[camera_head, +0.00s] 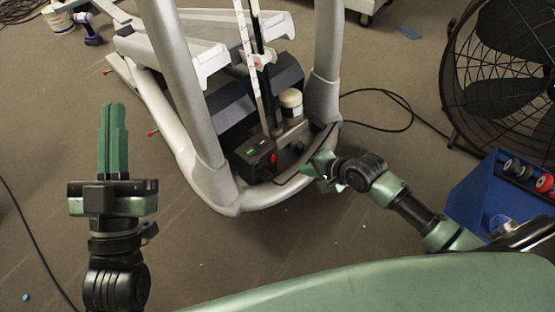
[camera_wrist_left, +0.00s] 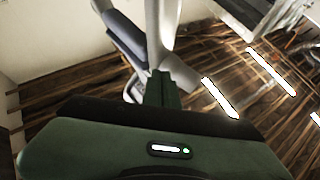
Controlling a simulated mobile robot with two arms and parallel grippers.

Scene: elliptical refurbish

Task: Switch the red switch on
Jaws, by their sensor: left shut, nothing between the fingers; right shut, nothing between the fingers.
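A black control box (camera_head: 254,160) with small green markings on top stands inside the front curve of the grey elliptical frame (camera_head: 225,190). A small red part, seemingly the red switch (camera_head: 273,157), is on its right side; its position on or off is too small to tell. My right gripper (camera_head: 308,168) is to the right of the box, by the frame's front edge, shut and apart from the switch. My left gripper (camera_head: 113,106) is shut and empty over the floor, well left of the box. Its shut fingers also show in the left wrist view (camera_wrist_left: 161,82).
A cream-topped cylinder (camera_head: 291,103) stands behind the box. Grey uprights rise on both sides of it. A large black fan (camera_head: 505,70) and a blue bin (camera_head: 480,200) are at right. A black cable (camera_head: 385,128) lies on the floor. Floor at left is mostly clear.

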